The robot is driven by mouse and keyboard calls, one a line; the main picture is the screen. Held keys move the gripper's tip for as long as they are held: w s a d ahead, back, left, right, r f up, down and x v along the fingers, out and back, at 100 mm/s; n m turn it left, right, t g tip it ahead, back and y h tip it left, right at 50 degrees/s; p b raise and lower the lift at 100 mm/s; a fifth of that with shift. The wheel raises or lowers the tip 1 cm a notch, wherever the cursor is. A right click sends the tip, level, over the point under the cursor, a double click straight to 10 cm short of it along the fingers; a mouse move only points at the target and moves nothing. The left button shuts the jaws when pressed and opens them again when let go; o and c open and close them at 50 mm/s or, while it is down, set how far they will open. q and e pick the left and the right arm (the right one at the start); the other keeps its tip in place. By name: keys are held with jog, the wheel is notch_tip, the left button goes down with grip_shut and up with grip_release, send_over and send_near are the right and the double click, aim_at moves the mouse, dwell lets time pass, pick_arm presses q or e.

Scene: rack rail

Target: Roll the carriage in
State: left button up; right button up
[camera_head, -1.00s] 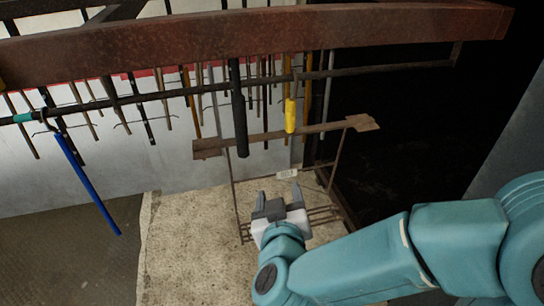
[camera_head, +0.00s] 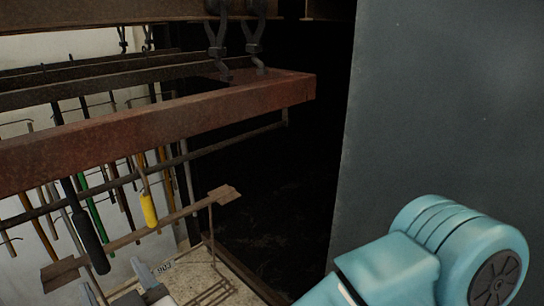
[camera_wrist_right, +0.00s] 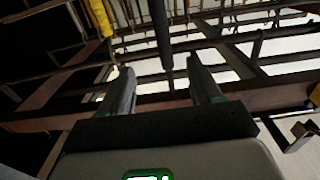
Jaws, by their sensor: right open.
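A hanging carriage of rusty beams, with a thick red-brown front beam (camera_head: 160,120), hangs at upper left in the head view. A dark bar (camera_head: 130,180) under it carries a yellow handle (camera_head: 149,210) and a thick black handle (camera_head: 85,228). My right gripper (camera_head: 146,275) is low at the left, partly cut off by the bottom edge. In the right wrist view my right gripper (camera_wrist_right: 160,68) is open. A dark rod (camera_wrist_right: 160,32) appears between its fingertips; contact cannot be told. The yellow handle (camera_wrist_right: 99,17) is at upper left there. My left gripper is not in view.
Dark hooks (camera_head: 254,38) hang from an overhead rail (camera_head: 150,10). A dark opening (camera_head: 285,170) lies right of the carriage, bounded by a grey wall (camera_head: 440,110).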

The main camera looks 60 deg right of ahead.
aim_at(94, 243)
jog(key=x, duration=0.9)
jog(key=shift+w+a+f+p, duration=0.15)
jog(key=shift+w+p, duration=0.15)
jog(key=shift+w, duration=0.15)
jog(key=shift+a, duration=0.3)
jog(key=shift+w+d+r, duration=0.15)
jog(key=shift+d+r, duration=0.05)
jog(key=shift+d, duration=0.25)
jog(key=shift+w+d, duration=0.1)
jog(key=shift+w, duration=1)
jog(key=shift+s+d, duration=0.1)
jog(key=shift+s, duration=0.1)
jog(key=shift+w+a, duration=0.15)
jog(key=shift+a, duration=0.05)
jog(key=c, duration=1.1)
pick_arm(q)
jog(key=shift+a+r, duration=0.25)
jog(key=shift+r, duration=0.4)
pick_arm(e)
jog(key=shift+d, duration=0.1)
grip_shut()
